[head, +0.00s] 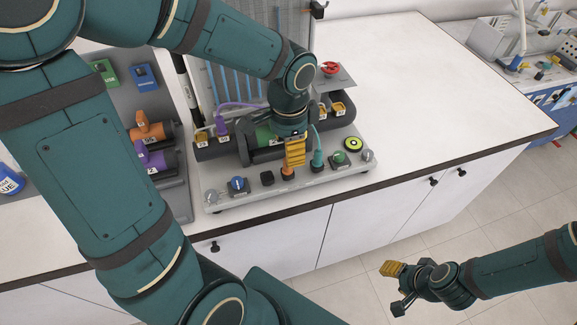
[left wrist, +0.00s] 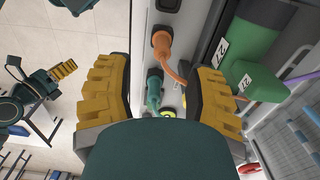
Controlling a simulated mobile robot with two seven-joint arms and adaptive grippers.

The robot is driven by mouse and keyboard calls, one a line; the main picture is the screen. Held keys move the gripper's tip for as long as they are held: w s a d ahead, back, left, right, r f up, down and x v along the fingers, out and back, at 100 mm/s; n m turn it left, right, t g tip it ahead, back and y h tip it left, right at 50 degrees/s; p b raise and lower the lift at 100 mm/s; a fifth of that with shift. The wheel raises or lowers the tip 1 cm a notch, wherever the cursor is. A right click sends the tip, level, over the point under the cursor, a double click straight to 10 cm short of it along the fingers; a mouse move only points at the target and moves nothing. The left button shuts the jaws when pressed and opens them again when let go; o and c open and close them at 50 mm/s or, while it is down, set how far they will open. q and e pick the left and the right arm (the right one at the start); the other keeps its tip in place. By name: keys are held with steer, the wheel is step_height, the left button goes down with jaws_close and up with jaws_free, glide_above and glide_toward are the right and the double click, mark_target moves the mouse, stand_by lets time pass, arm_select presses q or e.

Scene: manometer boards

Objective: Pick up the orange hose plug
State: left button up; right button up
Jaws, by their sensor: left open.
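The orange hose plug (head: 288,172) stands in a socket on the front part of the grey manometer board; the gripper partly covers it in the head view. In the left wrist view the orange plug (left wrist: 163,42) shows with its orange hose curving to the right. My left gripper (head: 294,153) is above the board, pointing down, open and empty. In the left wrist view its yellow-padded fingers (left wrist: 158,72) stand on either side, with the orange plug and a teal plug (left wrist: 153,90) seen between them. My right gripper (head: 393,288) is open and empty, off the counter's front.
The teal plug stands close to the right of the orange one. A green block (left wrist: 252,82) labelled 22 lies near the right finger. A blue knob (head: 237,184) and a green knob (head: 339,158) flank the sockets. The white counter (head: 430,100) is clear at right.

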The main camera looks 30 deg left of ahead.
mark_target(287, 167)
arm_select(q)
steer(key=shift+a+f+b, duration=0.2)
steer(key=shift+f+b, duration=0.5)
steer(key=shift+f, duration=2.55)
steer(key=shift+c, duration=0.4)
jaws_close()
